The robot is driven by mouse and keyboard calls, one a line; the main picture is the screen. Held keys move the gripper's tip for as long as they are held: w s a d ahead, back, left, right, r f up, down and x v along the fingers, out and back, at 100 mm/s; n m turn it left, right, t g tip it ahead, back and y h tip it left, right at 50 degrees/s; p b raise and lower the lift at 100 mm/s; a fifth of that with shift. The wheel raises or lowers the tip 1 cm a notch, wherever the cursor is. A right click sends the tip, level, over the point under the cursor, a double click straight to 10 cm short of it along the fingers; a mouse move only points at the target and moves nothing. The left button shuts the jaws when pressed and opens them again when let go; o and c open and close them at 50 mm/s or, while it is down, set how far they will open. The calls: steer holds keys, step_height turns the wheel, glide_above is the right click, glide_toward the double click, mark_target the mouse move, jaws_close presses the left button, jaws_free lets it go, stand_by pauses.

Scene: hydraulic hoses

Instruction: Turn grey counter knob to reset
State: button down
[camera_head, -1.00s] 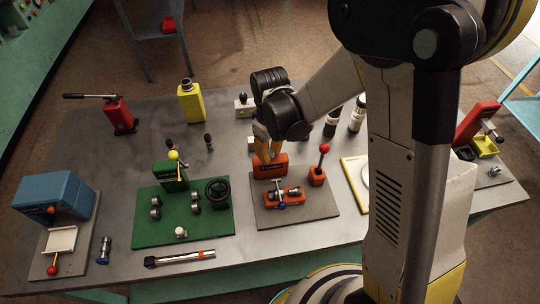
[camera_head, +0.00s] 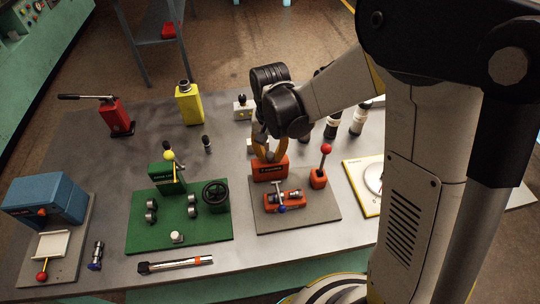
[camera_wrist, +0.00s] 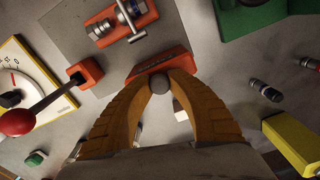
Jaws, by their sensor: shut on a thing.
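The orange counter box (camera_head: 270,169) stands at the back of a grey plate near the middle of the table. It also shows at the upper middle in the wrist view (camera_wrist: 158,62). The round grey counter knob (camera_wrist: 160,83) sits on the near side of the box in the wrist view. My gripper (camera_wrist: 160,82) has its two yellow fingers closed around the knob, one tip on each side. In the head view my gripper (camera_head: 265,152) reaches down over the box, and the knob is hidden there.
An orange clamp fixture (camera_head: 284,199) and a red-ball lever (camera_head: 322,165) stand close to the counter. A green fixture (camera_head: 180,219) is to the left. A white dial plate (camera_head: 365,183) is to the right. A yellow can (camera_head: 189,104) stands behind.

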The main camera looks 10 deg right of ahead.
mark_target(271, 154)
steer(key=m+b, duration=0.1)
steer(key=m, duration=0.5)
stand_by(0.6)
steer(key=c, duration=1.2)
jaws_free()
step_height(271, 154, up, 12)
